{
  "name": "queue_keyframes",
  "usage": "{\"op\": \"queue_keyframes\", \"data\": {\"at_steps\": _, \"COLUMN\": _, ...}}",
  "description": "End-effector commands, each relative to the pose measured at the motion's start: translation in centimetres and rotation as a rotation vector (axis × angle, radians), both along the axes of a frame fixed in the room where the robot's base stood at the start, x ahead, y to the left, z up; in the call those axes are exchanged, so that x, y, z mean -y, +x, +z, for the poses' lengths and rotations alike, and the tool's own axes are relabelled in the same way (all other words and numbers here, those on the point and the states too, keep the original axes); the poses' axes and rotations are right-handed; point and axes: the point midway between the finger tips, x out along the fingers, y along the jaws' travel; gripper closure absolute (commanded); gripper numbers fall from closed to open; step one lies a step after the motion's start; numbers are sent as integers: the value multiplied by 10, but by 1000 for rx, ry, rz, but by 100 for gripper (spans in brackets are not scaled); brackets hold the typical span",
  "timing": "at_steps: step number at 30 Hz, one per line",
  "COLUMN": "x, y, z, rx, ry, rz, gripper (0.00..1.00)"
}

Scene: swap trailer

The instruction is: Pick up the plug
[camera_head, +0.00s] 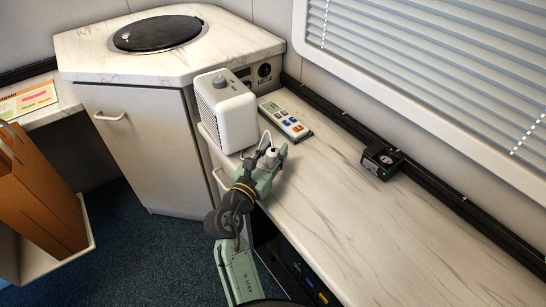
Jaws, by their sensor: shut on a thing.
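A small white plug (269,152) sits between the fingers of my gripper (272,158), near the left edge of the marble-patterned counter (375,225). The gripper is shut on the plug. The fingers hide part of the plug. A pale cord rises from the plug beside the white heater-like box (233,118), which stands just behind and to the left of the gripper. I cannot tell whether the plug touches the counter.
A remote-like keypad (284,118) lies right of the white box. A black socket unit (381,161) with a green light sits on the dark wall rail (430,190). A cabinet (140,145) with a round black lid stands behind. The right counter is clear.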

Motion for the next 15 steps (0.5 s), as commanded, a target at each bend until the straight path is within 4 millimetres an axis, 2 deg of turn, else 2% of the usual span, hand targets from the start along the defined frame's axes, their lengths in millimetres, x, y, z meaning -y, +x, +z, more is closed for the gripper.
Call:
{"op": "queue_keyframes", "data": {"at_steps": 1, "x": 0, "y": 0, "z": 0, "rx": 0, "ry": 0, "rz": 0, "gripper": 76}}
{"op": "queue_keyframes", "data": {"at_steps": 10, "x": 0, "y": 0, "z": 0, "rx": 0, "ry": 0, "rz": 0, "gripper": 96}}
{"op": "queue_keyframes", "data": {"at_steps": 15, "x": 0, "y": 0, "z": 0, "rx": 0, "ry": 0, "rz": 0, "gripper": 97}}
